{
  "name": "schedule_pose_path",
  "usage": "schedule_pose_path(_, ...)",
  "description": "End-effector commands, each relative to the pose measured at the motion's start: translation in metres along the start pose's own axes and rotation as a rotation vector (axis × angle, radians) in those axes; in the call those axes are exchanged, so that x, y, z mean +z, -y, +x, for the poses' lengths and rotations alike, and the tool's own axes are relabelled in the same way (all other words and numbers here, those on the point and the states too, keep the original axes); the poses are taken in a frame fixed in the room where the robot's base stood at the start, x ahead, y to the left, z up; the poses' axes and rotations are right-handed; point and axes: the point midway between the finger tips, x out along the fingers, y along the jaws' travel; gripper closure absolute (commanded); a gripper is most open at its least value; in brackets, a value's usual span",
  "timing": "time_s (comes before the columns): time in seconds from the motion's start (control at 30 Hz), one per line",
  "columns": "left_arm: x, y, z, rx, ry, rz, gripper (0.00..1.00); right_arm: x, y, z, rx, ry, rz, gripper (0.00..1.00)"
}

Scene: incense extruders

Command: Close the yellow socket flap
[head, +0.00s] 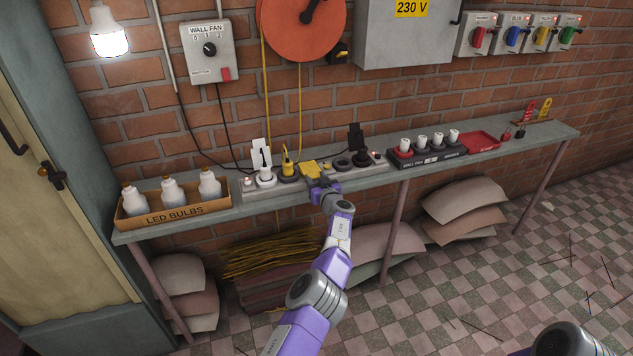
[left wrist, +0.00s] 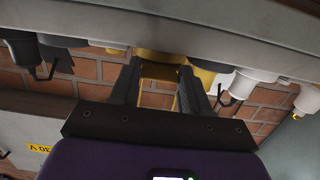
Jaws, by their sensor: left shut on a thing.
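My right gripper is out of view.
A white flap (head: 261,150) stands up behind a white plug (head: 266,178). A black flap (head: 355,138) stands up behind a black plug (head: 361,158). A bulb box (head: 175,216) is at the left. A dark tray (head: 425,159) and a red tray (head: 478,141) are at the right.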

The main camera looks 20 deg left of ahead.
Motion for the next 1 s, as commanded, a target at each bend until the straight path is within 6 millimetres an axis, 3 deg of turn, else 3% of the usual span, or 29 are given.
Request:
schedule_pose_path(0.13,-0.007,0.001,0.001,0.001,-0.01,0.001,1.0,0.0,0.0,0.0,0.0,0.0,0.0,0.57)
schedule_pose_path(0.17,-0.007,0.001,0.001,0.001,-0.011,0.001,0.51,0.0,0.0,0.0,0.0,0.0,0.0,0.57)
schedule_pose_path(0.3,-0.005,0.001,0.001,0.0,-0.007,0.001,0.29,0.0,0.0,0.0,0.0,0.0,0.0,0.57)
schedule_pose_path(0.73,-0.002,-0.001,-0.003,0.002,-0.002,0.003,0.28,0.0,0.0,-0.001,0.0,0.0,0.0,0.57)
schedule_pose_path(1.0,-0.002,-0.002,-0.021,0.003,-0.002,0.007,0.28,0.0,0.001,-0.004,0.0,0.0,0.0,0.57)
